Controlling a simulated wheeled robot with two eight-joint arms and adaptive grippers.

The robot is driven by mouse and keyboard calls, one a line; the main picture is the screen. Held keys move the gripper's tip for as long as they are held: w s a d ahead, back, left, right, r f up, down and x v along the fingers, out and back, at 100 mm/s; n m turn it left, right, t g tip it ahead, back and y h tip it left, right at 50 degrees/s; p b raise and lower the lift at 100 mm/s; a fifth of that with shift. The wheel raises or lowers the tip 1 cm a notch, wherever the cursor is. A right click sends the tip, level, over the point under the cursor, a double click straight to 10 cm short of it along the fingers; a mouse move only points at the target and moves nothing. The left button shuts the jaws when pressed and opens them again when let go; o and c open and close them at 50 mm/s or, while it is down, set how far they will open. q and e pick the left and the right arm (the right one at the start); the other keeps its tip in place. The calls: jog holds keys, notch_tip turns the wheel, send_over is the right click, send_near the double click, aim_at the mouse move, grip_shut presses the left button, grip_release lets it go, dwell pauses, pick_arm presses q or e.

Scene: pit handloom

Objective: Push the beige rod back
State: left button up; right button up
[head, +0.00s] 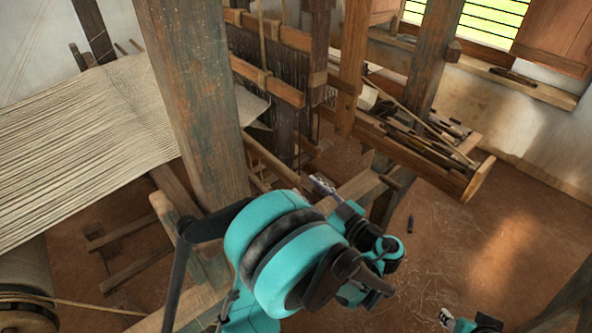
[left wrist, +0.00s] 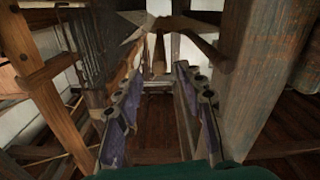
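My left gripper (head: 323,187) is in front of the loom's middle, beyond my teal arm links that hide part of it. In the left wrist view the left gripper (left wrist: 158,80) has its two purple-padded fingers apart, with no object between them. A short brown wooden piece (left wrist: 159,55) shows beyond the fingertips. My right gripper (head: 448,318) is at the bottom edge, only partly in view. One thin beige rod (head: 100,308) sticks out from the cloth roll; another pale rod (head: 425,122) lies across the wooden trough. I cannot tell which is the task's rod.
A thick weathered post (head: 195,100) stands left of my left arm, beside the stretched warp (head: 70,145). The wooden trough (head: 440,175) holds several sticks. A small dark object (head: 410,224) lies on the floor (head: 480,225), which is otherwise open at right.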

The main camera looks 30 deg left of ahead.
aim_at(291, 172)
pick_arm(q)
jog(key=b+x, duration=0.1)
jog(key=x, duration=0.6)
jog(key=shift+w+a+b, duration=0.2)
jog(key=shift+a+b, duration=0.1)
jog(key=shift+a, duration=0.05)
jog(key=shift+s, duration=0.1)
grip_shut()
